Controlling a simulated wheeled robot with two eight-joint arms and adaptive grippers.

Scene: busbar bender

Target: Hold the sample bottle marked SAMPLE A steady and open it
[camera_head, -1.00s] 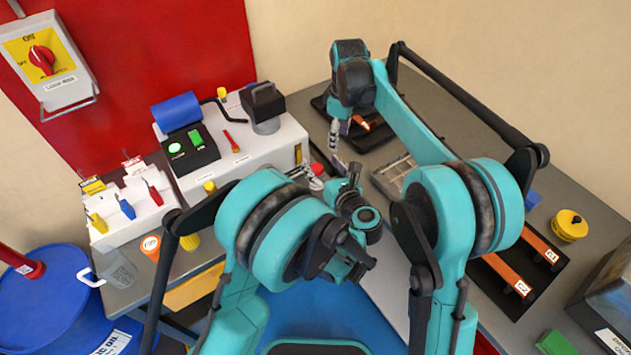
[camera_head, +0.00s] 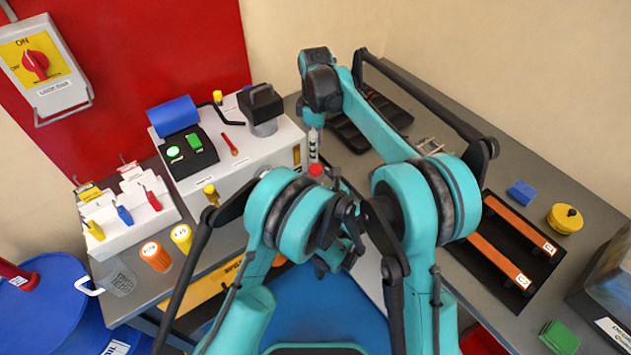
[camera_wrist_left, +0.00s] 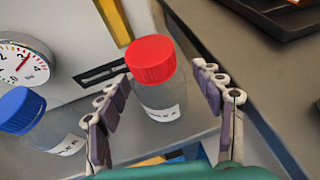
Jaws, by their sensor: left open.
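A clear bottle with a red cap (camera_wrist_left: 155,80) stands upright on the grey bench in the left wrist view. Its small label is too blurred to read. The red cap also shows in the head view (camera_head: 316,170). My left gripper (camera_wrist_left: 160,88) is open, with one finger on each side of this bottle and gaps visible; in the head view my left gripper (camera_head: 320,179) is mostly hidden by my arm. My right gripper (camera_head: 314,145) points down above the red cap; its jaw state is unclear. A blue-capped bottle (camera_wrist_left: 32,118) stands to the left.
A white machine (camera_head: 235,150) with a round gauge (camera_wrist_left: 22,62) stands behind and left of the bottles. A dark tray (camera_head: 365,125) lies beyond.

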